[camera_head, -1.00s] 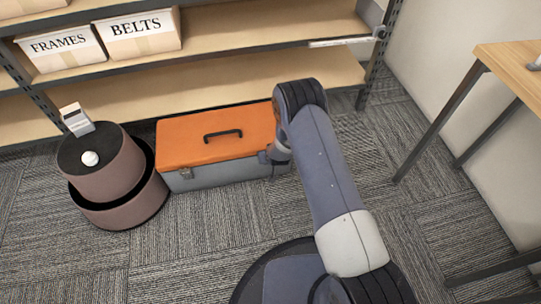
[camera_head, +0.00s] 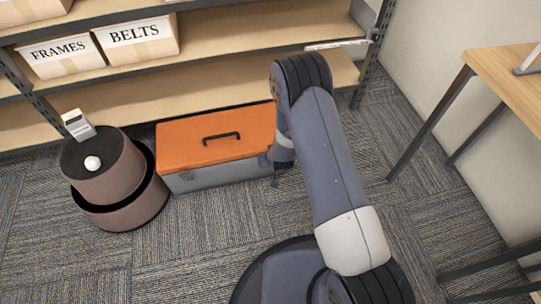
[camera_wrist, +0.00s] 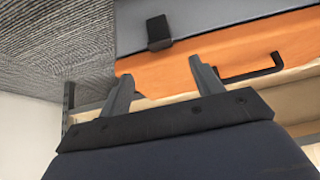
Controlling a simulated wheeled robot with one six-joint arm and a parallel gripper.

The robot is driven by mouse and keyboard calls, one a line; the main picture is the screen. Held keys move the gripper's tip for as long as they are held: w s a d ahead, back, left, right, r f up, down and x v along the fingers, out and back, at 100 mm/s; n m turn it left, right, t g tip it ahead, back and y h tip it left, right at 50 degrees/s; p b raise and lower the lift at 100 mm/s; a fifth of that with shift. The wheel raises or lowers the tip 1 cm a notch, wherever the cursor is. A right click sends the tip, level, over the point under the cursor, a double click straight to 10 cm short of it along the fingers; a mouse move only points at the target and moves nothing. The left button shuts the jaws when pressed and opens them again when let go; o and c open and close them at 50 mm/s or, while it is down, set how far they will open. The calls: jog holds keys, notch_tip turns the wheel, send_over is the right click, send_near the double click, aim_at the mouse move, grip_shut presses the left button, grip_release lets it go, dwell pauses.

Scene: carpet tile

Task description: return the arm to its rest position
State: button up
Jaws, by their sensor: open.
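My arm rises from my base and bends at the elbow, with the forearm hanging down in front of the right end of an orange-lidded grey toolbox (camera_head: 215,150). My gripper (camera_head: 275,182) shows only as a small dark tip by the toolbox's right front corner in the head view. In the wrist view my gripper (camera_wrist: 160,68) has its two fingers spread apart with nothing between them. The toolbox's orange lid (camera_wrist: 175,72), black handle and latch lie beyond the fingers. Whether the gripper touches the toolbox cannot be told.
A shelf unit (camera_head: 230,92) stands behind the toolbox, with boxes marked FRAMES (camera_head: 62,57) and BELTS (camera_head: 137,40). A round brown stepped stool (camera_head: 110,180) holding small white items is at left. A wooden table (camera_head: 510,75) stands at right. Carpet in front is clear.

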jog(key=shift+f, duration=0.1)
jog(key=b+x, duration=0.4)
jog(key=x, duration=0.7)
jog(key=shift+s+d, duration=0.1)
jog(key=shift+s, duration=0.1)
